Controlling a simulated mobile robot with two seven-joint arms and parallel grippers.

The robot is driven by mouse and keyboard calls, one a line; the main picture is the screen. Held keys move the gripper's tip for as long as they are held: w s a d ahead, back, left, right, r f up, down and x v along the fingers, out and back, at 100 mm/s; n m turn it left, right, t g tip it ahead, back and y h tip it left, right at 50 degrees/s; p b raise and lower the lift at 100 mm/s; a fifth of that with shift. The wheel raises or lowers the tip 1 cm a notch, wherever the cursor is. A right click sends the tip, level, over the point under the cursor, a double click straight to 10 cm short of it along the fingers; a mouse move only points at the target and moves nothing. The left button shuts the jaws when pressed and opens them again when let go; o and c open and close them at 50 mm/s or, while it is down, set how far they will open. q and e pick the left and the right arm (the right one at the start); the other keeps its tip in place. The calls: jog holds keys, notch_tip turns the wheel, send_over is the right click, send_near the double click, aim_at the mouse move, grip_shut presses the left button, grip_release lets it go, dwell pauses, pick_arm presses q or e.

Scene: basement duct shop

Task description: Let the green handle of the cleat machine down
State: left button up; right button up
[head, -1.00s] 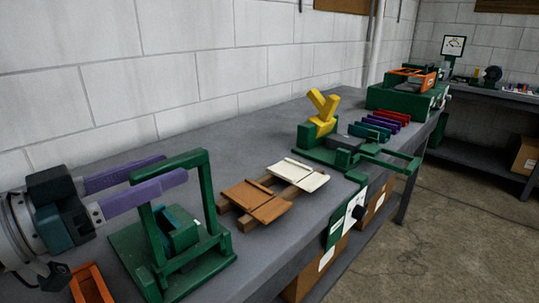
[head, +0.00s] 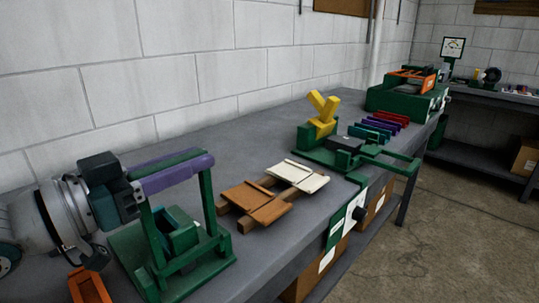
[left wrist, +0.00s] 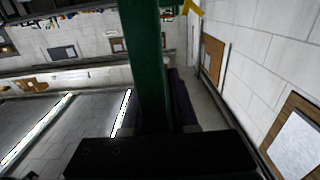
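The green machine (head: 182,264) at the near left of the bench has an upright U-shaped green handle (head: 209,205). My left gripper (head: 182,170) is at the top bar of this handle. One purple finger lies along the bar's near side, the other shows behind it. I see no gap between the near finger and the bar, so it looks shut on it. In the left wrist view, the green handle (left wrist: 145,65) runs close between the dark fingers and partly hides them. The handle stands raised above the machine's base. My right gripper is not in view.
A brown plate (head: 256,201) and a cream plate (head: 297,176) lie on wooden strips right of the machine. Beyond is another green machine with a yellow handle (head: 322,110). An orange part (head: 88,288) is at the near left. The block wall runs behind the bench.

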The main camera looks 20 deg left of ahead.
pick_arm(q)
grip_shut()
dwell(0.9)
